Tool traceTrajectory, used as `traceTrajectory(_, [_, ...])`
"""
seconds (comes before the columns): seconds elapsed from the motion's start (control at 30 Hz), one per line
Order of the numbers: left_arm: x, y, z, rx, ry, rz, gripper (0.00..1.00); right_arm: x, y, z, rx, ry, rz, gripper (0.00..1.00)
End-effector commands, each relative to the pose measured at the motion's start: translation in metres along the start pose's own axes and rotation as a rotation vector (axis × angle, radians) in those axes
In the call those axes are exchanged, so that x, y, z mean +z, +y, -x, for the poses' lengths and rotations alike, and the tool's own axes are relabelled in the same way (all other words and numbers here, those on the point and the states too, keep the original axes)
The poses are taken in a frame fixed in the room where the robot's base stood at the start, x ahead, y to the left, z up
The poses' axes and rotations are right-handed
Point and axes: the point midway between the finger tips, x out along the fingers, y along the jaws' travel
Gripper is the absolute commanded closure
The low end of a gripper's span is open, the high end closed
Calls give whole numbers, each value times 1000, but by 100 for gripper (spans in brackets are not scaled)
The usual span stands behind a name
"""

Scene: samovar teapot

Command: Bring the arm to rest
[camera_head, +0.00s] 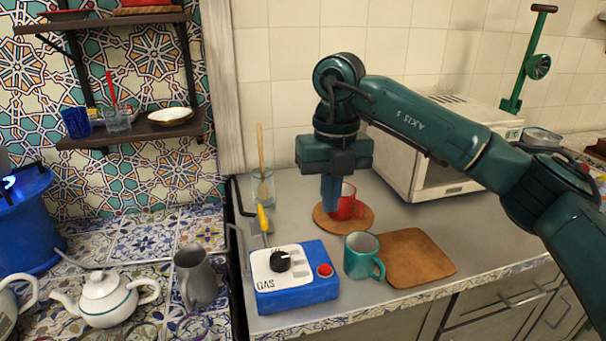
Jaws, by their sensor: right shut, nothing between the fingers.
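My right gripper (331,193) points down over the grey counter, with my green arm reaching in from the right. Its fingers are shut and empty. They hang in front of the left side of a red mug (347,206) and hide part of it. Whether they touch the mug, I cannot tell. The red mug stands on a round brown board (361,222). A green mug (361,256) stands in front, at the left edge of a square brown board (420,262). My left gripper is not in view.
A blue gas control box (290,293) with a black knob and red button sits at the counter's front left. A glass with a wooden spoon (263,187) stands behind it. A microwave (420,165) is behind my arm. A white teapot (105,299) and grey pitcher (196,275) stand left.

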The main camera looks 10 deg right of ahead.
Motion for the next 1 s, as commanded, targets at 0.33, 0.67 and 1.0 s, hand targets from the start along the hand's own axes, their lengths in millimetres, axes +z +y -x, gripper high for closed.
traceTrajectory(0.33, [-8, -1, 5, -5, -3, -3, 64, -53, 115, -63, 558, 188, 222, 100])
traceTrajectory(0.67, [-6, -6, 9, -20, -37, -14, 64, -111, 216, -27, 1605, 348, -16, 100])
traceTrajectory(1.0, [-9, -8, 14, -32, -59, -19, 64, -63, 141, -66, 2136, 260, -1101, 100])
